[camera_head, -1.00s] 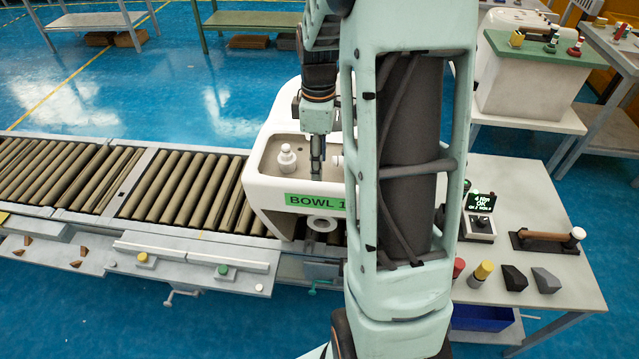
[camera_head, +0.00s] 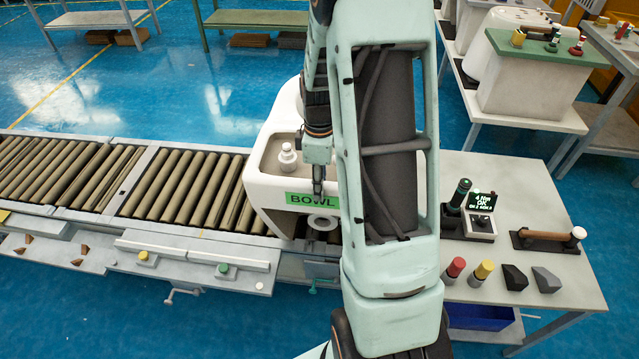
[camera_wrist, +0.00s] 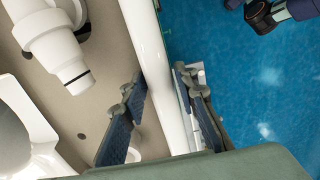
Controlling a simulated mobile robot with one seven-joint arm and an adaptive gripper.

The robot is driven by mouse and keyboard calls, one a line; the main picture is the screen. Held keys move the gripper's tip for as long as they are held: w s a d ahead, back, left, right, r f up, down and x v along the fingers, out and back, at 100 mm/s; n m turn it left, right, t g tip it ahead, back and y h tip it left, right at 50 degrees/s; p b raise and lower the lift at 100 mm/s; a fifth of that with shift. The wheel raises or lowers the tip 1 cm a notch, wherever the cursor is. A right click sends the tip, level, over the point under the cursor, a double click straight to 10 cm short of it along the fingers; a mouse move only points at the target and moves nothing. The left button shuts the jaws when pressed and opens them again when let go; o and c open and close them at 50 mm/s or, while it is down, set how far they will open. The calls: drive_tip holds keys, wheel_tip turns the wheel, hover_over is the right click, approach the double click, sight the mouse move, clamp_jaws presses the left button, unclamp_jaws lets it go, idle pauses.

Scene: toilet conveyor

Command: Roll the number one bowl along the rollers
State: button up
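The number one bowl (camera_head: 262,192) is a white unit with a green label reading "BOWL", its numeral hidden behind my arm. It stands at the right end of the visible rollers (camera_head: 178,190). My gripper (camera_head: 318,188) points down at its near rim, by the label. In the wrist view, my gripper (camera_wrist: 163,88) straddles the bowl's white rim (camera_wrist: 152,45). One dark finger is inside over the beige surface, the other outside. The fingers look apart, with some gap beside the rim; firm contact cannot be told. My arm hides the bowl's right side.
A grey side table (camera_head: 520,205) at right holds a green-screen device (camera_head: 482,210), a brown-handled tool (camera_head: 545,238), red and yellow cylinders and dark wedges. Rollers left of the bowl are clear. A ledge (camera_head: 190,258) with buttons runs along the front.

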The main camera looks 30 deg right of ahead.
clamp_jaws()
drive_tip(key=shift+s+d, duration=0.75)
drive_tip(key=shift+d, duration=0.35)
drive_tip(key=shift+o, duration=2)
unclamp_jaws()
drive_tip(key=shift+o, duration=0.2)
drive_tip(key=shift+w+a, duration=0.1)
wheel_tip(320, 180, up, 12)
